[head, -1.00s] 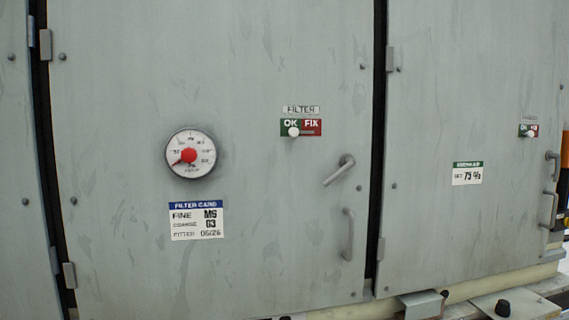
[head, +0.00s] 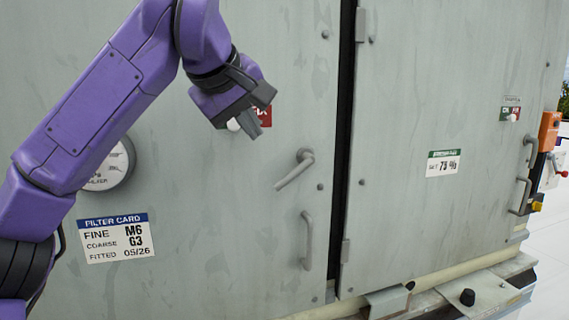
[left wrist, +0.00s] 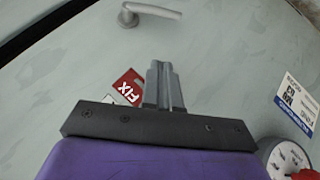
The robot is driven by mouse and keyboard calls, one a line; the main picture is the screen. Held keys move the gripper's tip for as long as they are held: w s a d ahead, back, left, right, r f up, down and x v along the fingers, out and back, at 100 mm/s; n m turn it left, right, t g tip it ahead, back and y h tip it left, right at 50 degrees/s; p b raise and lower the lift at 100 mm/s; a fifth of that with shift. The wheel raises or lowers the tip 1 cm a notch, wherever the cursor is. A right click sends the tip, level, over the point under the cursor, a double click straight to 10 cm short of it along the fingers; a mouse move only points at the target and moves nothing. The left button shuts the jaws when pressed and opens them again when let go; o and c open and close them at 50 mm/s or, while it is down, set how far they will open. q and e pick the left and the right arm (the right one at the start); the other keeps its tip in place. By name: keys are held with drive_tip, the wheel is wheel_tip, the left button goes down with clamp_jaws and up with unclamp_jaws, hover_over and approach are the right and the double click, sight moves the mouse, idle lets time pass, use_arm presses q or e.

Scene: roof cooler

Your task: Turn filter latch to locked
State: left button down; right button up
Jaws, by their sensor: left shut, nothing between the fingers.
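The filter latch (head: 295,168) is a grey lever on the filter door, pivoted at its upper right end and slanting down to the left. It also shows at the top of the left wrist view (left wrist: 150,11). My left gripper (head: 252,128) is shut and empty, up and to the left of the latch and apart from it. In the left wrist view its closed fingers (left wrist: 164,84) stand in front of the OK/FIX indicator, whose red FIX part (left wrist: 128,86) shows. In the head view my gripper hides most of that indicator. My right gripper is not in view.
A fixed pull handle (head: 307,240) sits below the latch. A round gauge (head: 117,166), partly behind my left arm, and a filter card (head: 116,238) are at the left. A dark gap (head: 346,120) separates this door from the right-hand door (head: 445,80).

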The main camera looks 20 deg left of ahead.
sight(267, 149)
use_arm(q)
drive_tip(key=shift+h, duration=0.3)
drive_tip(key=x, duration=0.8)
drive_tip(key=shift+w+a+f, duration=0.1)
drive_tip(key=shift+w+a, duration=0.05)
drive_tip(key=shift+w, duration=0.35)
drive_tip(key=shift+w+d+f, duration=0.15)
drive_tip(key=shift+d+f, duration=0.3)
drive_tip(key=shift+f, duration=0.1)
drive_tip(key=shift+w+d+f, duration=0.15)
drive_tip(key=shift+d+f, duration=0.3)
drive_tip(key=shift+f, duration=0.1)
drive_tip(key=shift+d+f, duration=0.35)
drive_tip(key=shift+d, duration=0.1)
drive_tip(key=shift+f, duration=0.1)
drive_tip(key=shift+a, duration=0.1)
